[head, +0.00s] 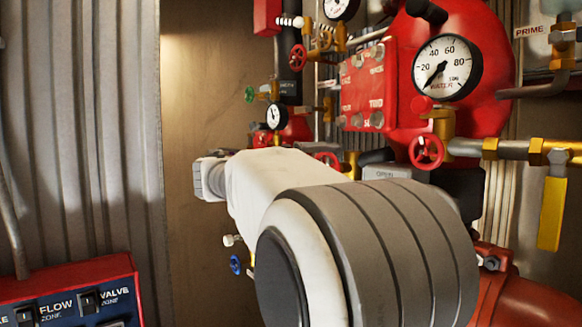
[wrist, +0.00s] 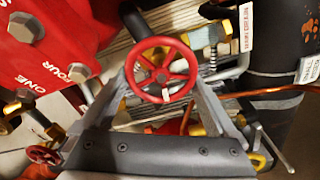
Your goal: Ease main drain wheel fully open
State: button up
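A red spoked handwheel (wrist: 161,70) stands between the tips of my gripper (wrist: 163,78) in the wrist view. The two grey fingers are spread apart, one at each side of its rim. I cannot tell whether they touch it. No label for the main drain shows on this wheel. In the head view my arm's pale and grey links cover the middle, and my gripper is hidden behind them. A red handwheel (head: 427,152) shows below the water gauge (head: 447,68), and another red wheel (head: 328,160) is partly covered by my arm.
A red bolted plate (head: 368,85) and several pipes crowd the area around the wheels. A yellow lever (head: 551,213) hangs at right. A small blue wheel (head: 235,265) is low beside my arm. A red switch panel (head: 70,290) stands at lower left.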

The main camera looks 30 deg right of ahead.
jog(key=c, duration=0.5)
jog(key=shift+w+f+n, duration=0.1)
jog(key=shift+f+n, duration=0.1)
jog(key=shift+n, duration=1.1)
jog(key=shift+f+n, duration=0.15)
jog(key=shift+n, duration=1.15)
jog(key=shift+c, duration=0.3)
jog(key=o, duration=1)
jog(key=shift+a, duration=0.1)
jog(key=s+a+b, duration=0.1)
jog(key=a+b, duration=0.1)
jog(key=a, duration=1.5)
jog(key=shift+s+a, duration=0.15)
jog(key=shift+s, duration=0.05)
